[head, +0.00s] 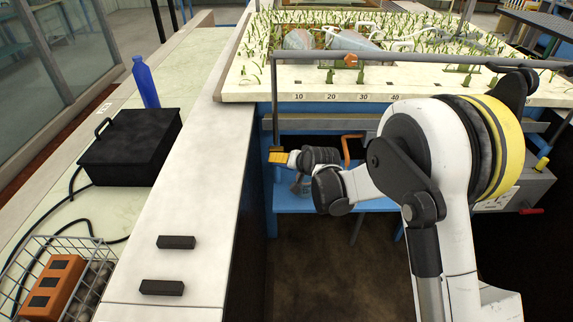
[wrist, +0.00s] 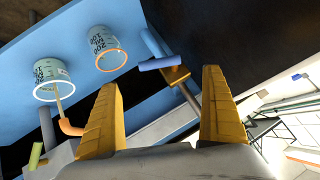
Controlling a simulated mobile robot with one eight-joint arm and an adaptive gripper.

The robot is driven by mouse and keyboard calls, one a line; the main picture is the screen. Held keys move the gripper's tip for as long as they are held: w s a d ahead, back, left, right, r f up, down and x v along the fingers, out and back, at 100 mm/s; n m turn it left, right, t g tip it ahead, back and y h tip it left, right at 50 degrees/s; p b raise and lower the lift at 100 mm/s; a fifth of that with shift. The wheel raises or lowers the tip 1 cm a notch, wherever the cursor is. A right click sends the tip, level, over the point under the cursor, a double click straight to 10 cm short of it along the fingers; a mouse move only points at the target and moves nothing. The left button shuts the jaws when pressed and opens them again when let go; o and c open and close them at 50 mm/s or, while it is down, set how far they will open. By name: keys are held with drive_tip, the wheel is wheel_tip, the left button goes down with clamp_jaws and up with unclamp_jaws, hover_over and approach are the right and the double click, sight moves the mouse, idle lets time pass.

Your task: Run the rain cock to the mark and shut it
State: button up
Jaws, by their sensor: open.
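My gripper (head: 278,157) is at the left of the blue stand below the planted tray. In the wrist view its yellow fingers (wrist: 162,85) are spread wide with nothing between their tips. A tap with a blue bar handle (wrist: 160,63) and a brass-coloured body (wrist: 176,76) sits on a thin pipe beyond the fingers; it looks like the rain cock. I see no contact with it. Two graduated cups, one with a white rim (wrist: 52,92) and one with an orange rim (wrist: 110,58), appear inverted by the blue shelf. Their water level cannot be read.
The planted tray (head: 240,90) has a scale along its front edge. A grey overhead pipe (head: 420,58) crosses it and drops beside my gripper. An orange bent pipe (head: 346,150) is close on the right. A black box (head: 130,145), blue bottle (head: 146,82) and wire basket (head: 25,275) stand left.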

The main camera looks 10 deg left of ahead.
drive_tip(key=shift+v, duration=1.5)
idle(6.5)
